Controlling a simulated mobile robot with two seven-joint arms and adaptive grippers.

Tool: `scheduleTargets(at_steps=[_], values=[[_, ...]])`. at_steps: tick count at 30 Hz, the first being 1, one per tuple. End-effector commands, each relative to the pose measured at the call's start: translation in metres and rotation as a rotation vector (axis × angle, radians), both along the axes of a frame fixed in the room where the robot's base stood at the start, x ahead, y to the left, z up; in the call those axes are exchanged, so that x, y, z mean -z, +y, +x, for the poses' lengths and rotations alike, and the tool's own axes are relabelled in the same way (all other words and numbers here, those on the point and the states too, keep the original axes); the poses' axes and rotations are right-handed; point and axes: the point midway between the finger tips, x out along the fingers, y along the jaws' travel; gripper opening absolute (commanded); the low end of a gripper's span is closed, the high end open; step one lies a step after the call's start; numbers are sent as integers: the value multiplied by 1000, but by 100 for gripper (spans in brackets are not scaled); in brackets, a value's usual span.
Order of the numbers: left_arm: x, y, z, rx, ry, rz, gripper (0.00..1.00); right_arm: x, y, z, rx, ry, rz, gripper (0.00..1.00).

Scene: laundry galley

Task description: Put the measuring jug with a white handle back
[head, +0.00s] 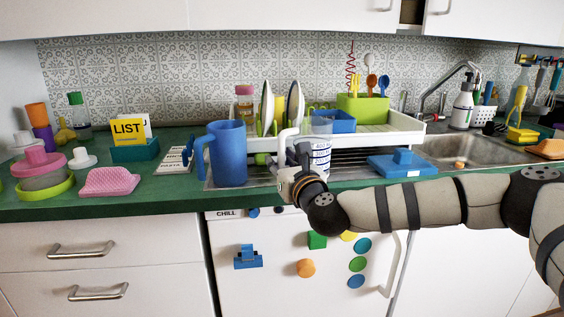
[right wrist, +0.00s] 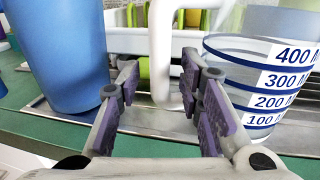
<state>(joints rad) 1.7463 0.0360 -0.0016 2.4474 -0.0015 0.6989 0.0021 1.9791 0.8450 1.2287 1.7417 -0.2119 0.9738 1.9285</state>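The clear measuring jug (head: 321,157) with blue markings stands on the counter in front of the dish rack; it also shows at the right of the right wrist view (right wrist: 262,90). Its white handle (head: 284,146) is on its left side and shows as a white bar in the right wrist view (right wrist: 163,45). Part of the jug is behind my gripper. My left gripper is not in view.
A blue pitcher (head: 228,155) stands close to the left of my right gripper. The white dish rack (head: 405,130) with plates is behind the jug. A blue lidded item (head: 402,164) lies to the right, before the sink (head: 475,150).

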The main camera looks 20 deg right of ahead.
Motion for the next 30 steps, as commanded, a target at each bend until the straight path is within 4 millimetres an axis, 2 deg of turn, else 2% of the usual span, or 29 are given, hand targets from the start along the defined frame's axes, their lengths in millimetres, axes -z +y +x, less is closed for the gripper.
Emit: scheduleTargets(at_steps=[3, 5, 15, 18, 25, 26, 28, 29, 30], values=[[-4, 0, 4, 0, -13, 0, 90, -8, 0, 0, 0, -4, 0, 33], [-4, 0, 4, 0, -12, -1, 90, -6, 0, -8, 0, -1, 1, 33], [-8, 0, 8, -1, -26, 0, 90, -4, 5, -92, -2, 0, 2, 33], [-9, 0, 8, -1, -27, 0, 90, -3, 6, -109, 0, 1, 0, 33], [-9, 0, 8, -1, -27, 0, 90, -3, 7, -121, -1, 1, -1, 33], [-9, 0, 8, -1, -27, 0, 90, 0, 9, -121, -7, 7, -8, 33], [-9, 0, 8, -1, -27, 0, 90, 20, 27, -125, -56, 58, -71, 33], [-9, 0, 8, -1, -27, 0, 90, 37, 41, -130, -98, 97, -126, 33], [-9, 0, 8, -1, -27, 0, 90, 66, 65, -140, -177, 162, -226, 33]])
